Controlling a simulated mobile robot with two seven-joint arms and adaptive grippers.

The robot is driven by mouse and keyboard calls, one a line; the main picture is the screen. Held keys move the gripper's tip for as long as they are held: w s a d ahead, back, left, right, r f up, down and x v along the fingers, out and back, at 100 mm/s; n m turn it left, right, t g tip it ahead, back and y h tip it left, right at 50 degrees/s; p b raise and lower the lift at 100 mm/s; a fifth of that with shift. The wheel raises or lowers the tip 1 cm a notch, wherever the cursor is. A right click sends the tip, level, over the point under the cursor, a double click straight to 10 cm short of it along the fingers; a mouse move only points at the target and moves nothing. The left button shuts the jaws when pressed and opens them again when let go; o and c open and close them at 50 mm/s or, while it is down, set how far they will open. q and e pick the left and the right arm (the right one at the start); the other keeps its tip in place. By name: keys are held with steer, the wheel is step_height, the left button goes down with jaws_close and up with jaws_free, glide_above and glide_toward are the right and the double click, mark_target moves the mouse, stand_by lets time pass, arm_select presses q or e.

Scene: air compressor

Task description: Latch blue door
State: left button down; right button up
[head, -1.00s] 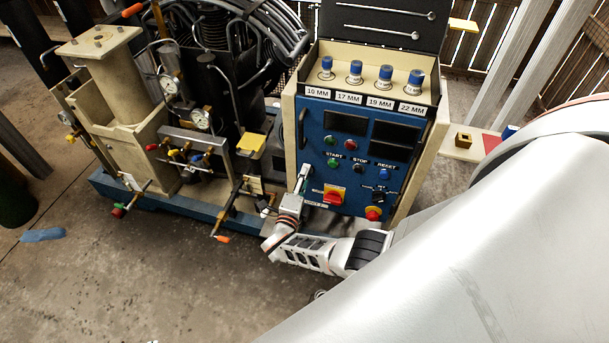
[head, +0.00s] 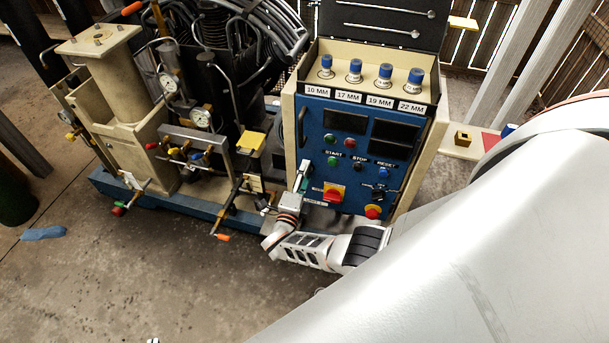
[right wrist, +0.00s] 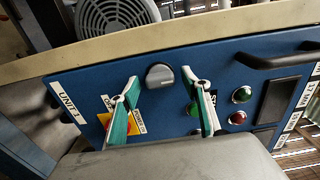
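The blue door (head: 350,133) is the front panel of a cream cabinet, with buttons, dark displays and a black handle (head: 302,128) at its left. It looks flush with its frame. My right gripper (head: 302,178) is at the door's lower left edge. In the right wrist view the door (right wrist: 225,70) runs across, with a round grey latch knob (right wrist: 160,76) near the cream frame. My right gripper (right wrist: 160,108) is open, its green-padded fingers on either side of the knob in the picture. I cannot tell if they touch it.
A red and yellow rotary switch (head: 333,194) sits low on the door, close to my right gripper. The compressor with gauges and valves (head: 195,130) stands at the left. Blue-capped sockets (head: 355,72) stand on top of the cabinet.

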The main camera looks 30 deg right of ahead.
steer(key=v, duration=1.2)
stand_by(0.3)
